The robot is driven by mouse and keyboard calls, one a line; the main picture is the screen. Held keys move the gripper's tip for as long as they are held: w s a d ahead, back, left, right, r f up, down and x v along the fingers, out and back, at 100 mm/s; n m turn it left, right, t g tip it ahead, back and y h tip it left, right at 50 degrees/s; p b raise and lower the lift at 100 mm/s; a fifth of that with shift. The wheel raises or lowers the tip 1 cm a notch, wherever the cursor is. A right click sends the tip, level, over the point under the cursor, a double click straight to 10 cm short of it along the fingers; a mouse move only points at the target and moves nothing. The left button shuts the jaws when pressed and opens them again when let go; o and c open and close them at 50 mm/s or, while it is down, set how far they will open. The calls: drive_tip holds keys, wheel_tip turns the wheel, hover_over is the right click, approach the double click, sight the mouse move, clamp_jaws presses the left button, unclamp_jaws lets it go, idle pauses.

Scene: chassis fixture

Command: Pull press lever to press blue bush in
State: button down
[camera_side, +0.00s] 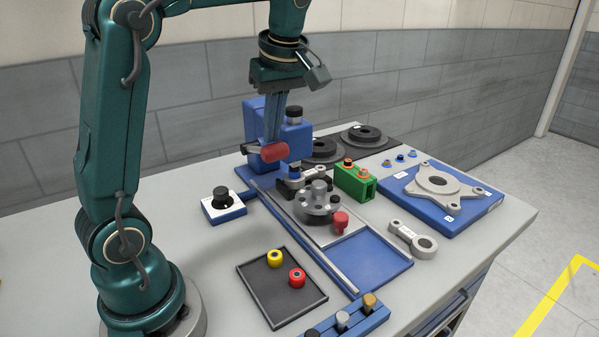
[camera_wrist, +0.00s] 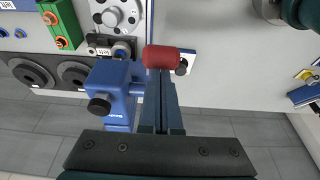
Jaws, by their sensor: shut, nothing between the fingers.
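The press (camera_side: 290,133) is a blue block with a black knob on top, standing at the back of the table. It also shows in the wrist view (camera_wrist: 115,78). Its lever ends in a red cylindrical handle (camera_side: 266,153), seen in the wrist view (camera_wrist: 165,57). My gripper (camera_side: 272,136) points down with its fingers shut and empty. Its fingertips (camera_wrist: 160,76) are right at the red handle; I cannot tell whether they touch it. A small blue piece (camera_side: 294,170), perhaps the blue bush, sits by a dark fitting under the press, partly hidden.
A grey round fixture (camera_side: 317,204) and a green block (camera_side: 355,181) stand in front and to the right. A black tray (camera_side: 250,293) holds yellow and red bushes. A black-knobbed box (camera_side: 223,207) stands left. A blue plate (camera_side: 466,222) bears a grey casting. Small blue pieces (camera_side: 400,158) lie behind it.

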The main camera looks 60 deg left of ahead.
sight(277, 147)
drive_tip(key=shift+d+f, duration=0.45)
drive_tip(key=shift+f, duration=0.25)
drive_tip(key=shift+f, duration=0.1)
drive_tip(key=shift+f, duration=0.85)
drive_tip(key=shift+d+f, duration=0.1)
drive_tip(key=shift+f, duration=0.25)
drive_tip(key=shift+r, duration=0.1)
